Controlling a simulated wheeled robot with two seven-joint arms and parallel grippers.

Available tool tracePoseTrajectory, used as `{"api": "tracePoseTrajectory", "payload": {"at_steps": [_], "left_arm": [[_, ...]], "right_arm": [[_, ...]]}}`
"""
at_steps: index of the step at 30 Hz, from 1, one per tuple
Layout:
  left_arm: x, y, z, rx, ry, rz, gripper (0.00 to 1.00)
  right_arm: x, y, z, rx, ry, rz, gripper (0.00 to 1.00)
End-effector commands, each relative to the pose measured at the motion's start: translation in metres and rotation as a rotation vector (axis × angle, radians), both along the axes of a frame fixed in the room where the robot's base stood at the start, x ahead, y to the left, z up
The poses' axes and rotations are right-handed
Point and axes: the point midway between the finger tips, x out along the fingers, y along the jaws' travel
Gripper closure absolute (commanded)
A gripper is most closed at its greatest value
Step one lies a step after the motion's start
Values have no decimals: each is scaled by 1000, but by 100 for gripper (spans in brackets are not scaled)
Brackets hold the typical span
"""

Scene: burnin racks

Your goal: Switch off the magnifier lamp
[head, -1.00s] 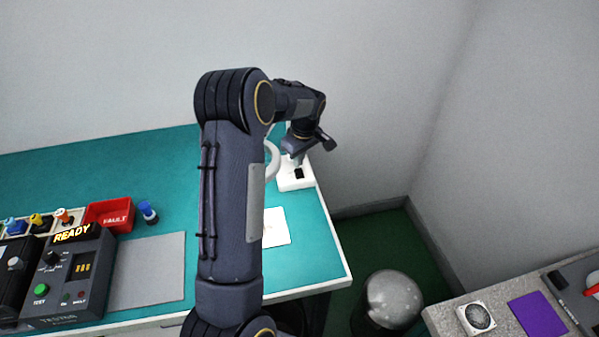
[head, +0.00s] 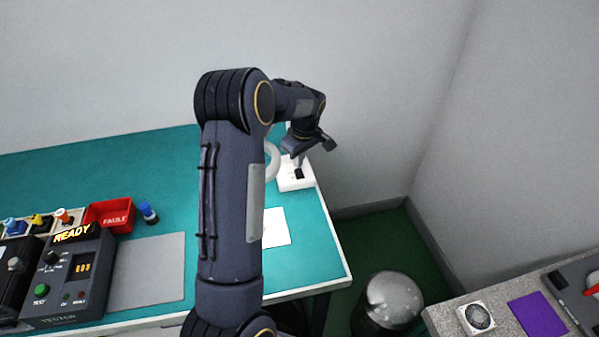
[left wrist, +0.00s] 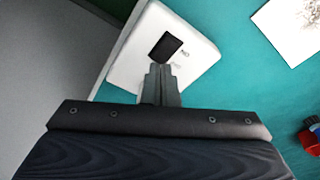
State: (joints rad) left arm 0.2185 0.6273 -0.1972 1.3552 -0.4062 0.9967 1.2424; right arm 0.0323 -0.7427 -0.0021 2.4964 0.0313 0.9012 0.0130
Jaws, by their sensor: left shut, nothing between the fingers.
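The magnifier lamp has a white base (head: 292,184) at the right end of the teal bench, and its pale ring head (head: 272,160) shows partly behind my arm. A black rocker switch sits on the base; it shows in the left wrist view (left wrist: 166,48) with small lettering beside it. My left gripper (head: 298,160) is over the base, pointing down. In the left wrist view its fingers (left wrist: 160,72) are shut and empty, with the tips close to the switch's near edge. I cannot tell whether they touch it. My right gripper is not in view.
A white sheet (head: 276,228) lies on the bench in front of the lamp. A red fault bin (head: 109,214), a blue-capped part (head: 148,213) and a tester reading READY (head: 68,275) stand to the left. A grey wall is behind; a rounded bin (head: 388,302) stands on the floor.

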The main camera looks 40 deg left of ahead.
Motion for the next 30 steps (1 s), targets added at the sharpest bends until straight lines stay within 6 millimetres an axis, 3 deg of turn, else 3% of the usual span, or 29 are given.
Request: {"api": "tracePoseTrajectory", "payload": {"at_steps": [30], "left_arm": [[0,0,-8,0,0,0,100]], "right_arm": [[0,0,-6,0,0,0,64]]}}
